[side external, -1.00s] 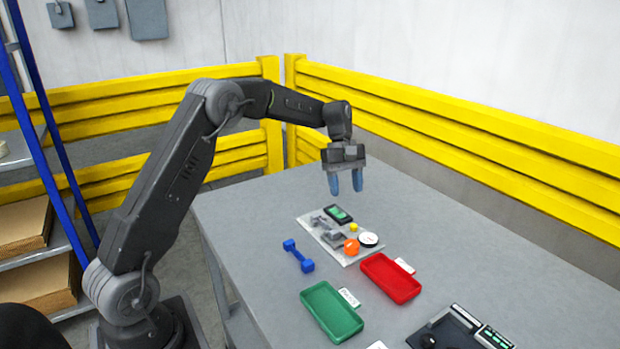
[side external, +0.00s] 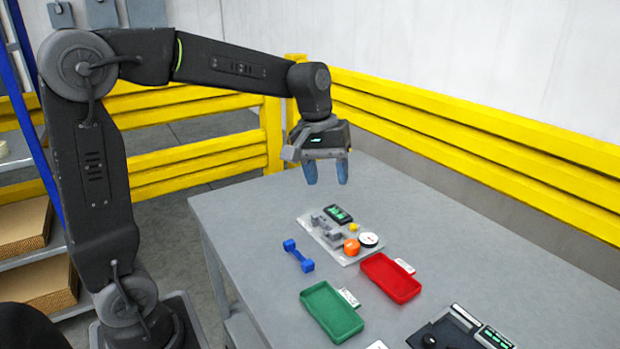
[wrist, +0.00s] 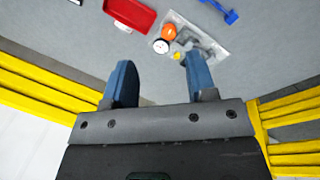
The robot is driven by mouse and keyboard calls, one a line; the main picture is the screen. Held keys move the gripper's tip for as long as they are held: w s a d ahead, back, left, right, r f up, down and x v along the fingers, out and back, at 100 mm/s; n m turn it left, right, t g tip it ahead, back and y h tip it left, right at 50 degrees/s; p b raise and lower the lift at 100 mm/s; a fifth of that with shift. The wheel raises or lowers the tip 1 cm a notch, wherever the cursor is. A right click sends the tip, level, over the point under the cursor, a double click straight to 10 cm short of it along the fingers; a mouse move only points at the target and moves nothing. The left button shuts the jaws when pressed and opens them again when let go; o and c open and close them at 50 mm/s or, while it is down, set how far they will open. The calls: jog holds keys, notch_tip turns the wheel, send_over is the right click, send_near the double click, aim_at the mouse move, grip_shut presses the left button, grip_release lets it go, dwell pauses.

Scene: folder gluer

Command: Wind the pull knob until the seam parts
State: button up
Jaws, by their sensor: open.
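An orange knob (side external: 351,247) sits on the light grey plate (side external: 346,261) of a small fixture on the table; it also shows in the wrist view (wrist: 168,31). On the plate beside it are a white round dial (side external: 368,240), a small yellow part (side external: 353,227), grey clamp-like parts (side external: 326,229) and a black box with a green screen (side external: 338,214). I cannot make out a seam. My gripper (side external: 327,172) is open and empty, with its blue fingers pointing down, well above the table and apart from the fixture. In the wrist view one finger partly covers the plate.
A blue dumbbell-shaped piece (side external: 298,256) lies left of the plate. A red tray (side external: 391,278) and a green tray (side external: 332,312) stand in front, both empty. A black device (side external: 455,330) is at the front right. Yellow rails (side external: 480,143) run behind the table.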

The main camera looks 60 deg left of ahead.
jog(key=s, duration=0.1)
jog(key=s+d+m, duration=0.1)
jog(key=s, duration=0.1)
jog(key=s+d+r+m+t, duration=0.1)
jog(key=s, duration=0.1)
jog(key=shift+r+y, duration=0.1)
jog(key=shift+y, duration=0.2)
jog(key=n+g+h, duration=0.1)
jog(key=n+h, duration=0.2)
jog(key=n, duration=1.2)
send_over(351, 243)
jog(key=s+a, duration=0.2)
jog(key=a, duration=0.3)
notch_tip(351, 243, down, 13)
jog(key=x, duration=1.3)
jog(key=shift+w+d+f, duration=0.15)
jog(key=shift+d+f, duration=0.05)
jog(key=shift+f, duration=0.1)
jog(key=shift+c, duration=0.3)
